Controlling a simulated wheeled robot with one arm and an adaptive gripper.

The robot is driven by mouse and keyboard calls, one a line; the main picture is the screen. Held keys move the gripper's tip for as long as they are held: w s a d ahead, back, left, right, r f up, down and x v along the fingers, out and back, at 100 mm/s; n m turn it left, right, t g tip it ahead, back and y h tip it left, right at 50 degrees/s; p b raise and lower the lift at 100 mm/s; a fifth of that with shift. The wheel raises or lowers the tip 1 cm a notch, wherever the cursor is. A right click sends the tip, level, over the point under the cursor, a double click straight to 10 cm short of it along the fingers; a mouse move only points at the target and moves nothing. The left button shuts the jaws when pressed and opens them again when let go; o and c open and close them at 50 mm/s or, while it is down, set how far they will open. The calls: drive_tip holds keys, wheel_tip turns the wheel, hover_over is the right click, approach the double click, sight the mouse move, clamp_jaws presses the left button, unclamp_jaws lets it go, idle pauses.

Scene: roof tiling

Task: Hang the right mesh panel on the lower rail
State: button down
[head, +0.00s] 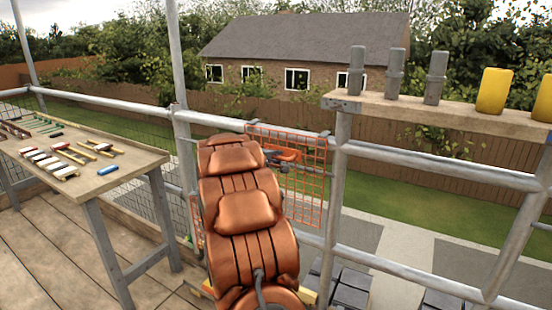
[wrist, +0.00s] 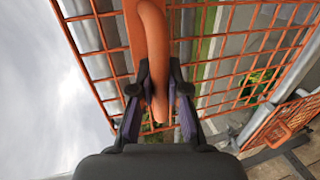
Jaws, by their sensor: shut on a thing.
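An orange mesh panel (head: 305,180) stands upright just right of my arm in the head view, between two scaffold posts. Its top edge is near the height of the upper rail (head: 430,168), and its bottom edge is near the lower rail (head: 395,268). I cannot tell whether its hooks rest on a rail. In the wrist view my gripper (wrist: 160,100) is shut on the panel's thick orange handle (wrist: 152,45), with the mesh (wrist: 235,50) spreading behind it. My arm hides part of the panel and most of the gripper in the head view. A second orange mesh panel (wrist: 285,122) shows at lower right in the wrist view.
A workbench (head: 120,178) with several tools stands at left on the plank deck. A wooden shelf (head: 440,112) at right holds grey cylinders (head: 435,78) and yellow blocks (head: 493,92). A scaffold post (head: 337,190) stands close to the panel's right edge. Dark stacked blocks (head: 340,288) lie below.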

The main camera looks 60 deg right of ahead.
drive_tip(key=shift+r+p, duration=1.05)
drive_tip(key=shift+r, duration=1.4)
drive_tip(key=shift+a, duration=0.15)
drive_tip(key=a+b, duration=0.4)
drive_tip(key=a, duration=0.5)
drive_tip(key=shift+s+a+b, duration=0.25)
drive_tip(key=shift+a+b, duration=0.1)
drive_tip(key=shift+b, duration=0.05)
drive_tip(key=shift+f, duration=0.1)
